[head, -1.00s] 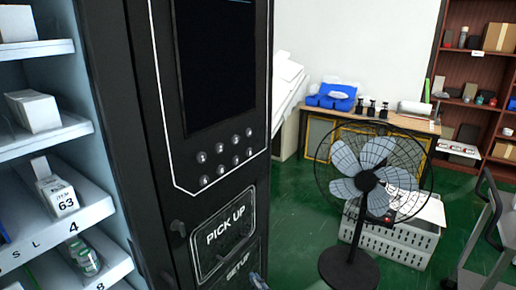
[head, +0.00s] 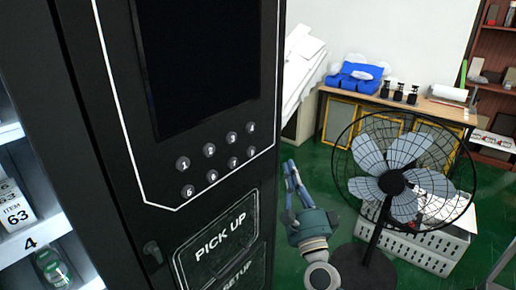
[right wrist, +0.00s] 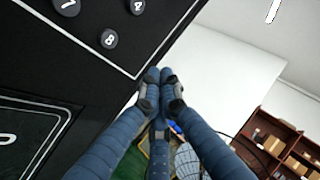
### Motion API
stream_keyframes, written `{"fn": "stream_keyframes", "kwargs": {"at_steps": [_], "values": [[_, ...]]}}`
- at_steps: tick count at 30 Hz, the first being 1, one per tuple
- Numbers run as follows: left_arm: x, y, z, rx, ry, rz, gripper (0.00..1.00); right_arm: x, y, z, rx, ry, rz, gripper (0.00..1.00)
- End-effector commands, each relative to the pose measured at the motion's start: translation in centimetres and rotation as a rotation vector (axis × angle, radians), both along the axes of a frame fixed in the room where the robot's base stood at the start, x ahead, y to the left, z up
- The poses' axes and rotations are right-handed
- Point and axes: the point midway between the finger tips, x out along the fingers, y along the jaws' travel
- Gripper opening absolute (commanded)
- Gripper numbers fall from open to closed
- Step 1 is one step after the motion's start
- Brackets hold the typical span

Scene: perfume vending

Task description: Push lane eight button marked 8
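The round grey button marked 8 (head: 251,152) is at the right end of the lower button row on the black vending machine's panel. It also shows in the right wrist view (right wrist: 109,39), up and left of my fingertips. My right gripper (head: 290,168) is to the right of button 8 and slightly lower in the head view, apart from it. Its blue fingers are together and empty in the right wrist view (right wrist: 160,78). My left gripper is not in view.
Button 7 (head: 233,162) and button 4 (head: 251,128) are beside button 8. The PICK UP flap (head: 222,240) is below the panel. A black standing fan (head: 395,182) is on the right, in front of a white crate (head: 432,258). A wooden desk (head: 440,103) is behind.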

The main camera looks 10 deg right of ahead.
Motion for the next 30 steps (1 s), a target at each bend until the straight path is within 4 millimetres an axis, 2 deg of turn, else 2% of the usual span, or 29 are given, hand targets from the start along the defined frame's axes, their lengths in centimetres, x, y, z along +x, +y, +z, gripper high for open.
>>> {"fn": "stream_keyframes", "kwargs": {"at_steps": [9,14,30], "values": [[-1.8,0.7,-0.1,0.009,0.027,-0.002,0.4,0.0,0.0,0.0,0.001,0.0,0.0,0.0],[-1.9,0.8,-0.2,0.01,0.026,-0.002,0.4,0.6,0.5,0.0,0.001,-0.001,0.0,0.0],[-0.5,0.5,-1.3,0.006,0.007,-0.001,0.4,6.0,4.7,-0.1,0.001,0.0,0.0,0.0]]}}
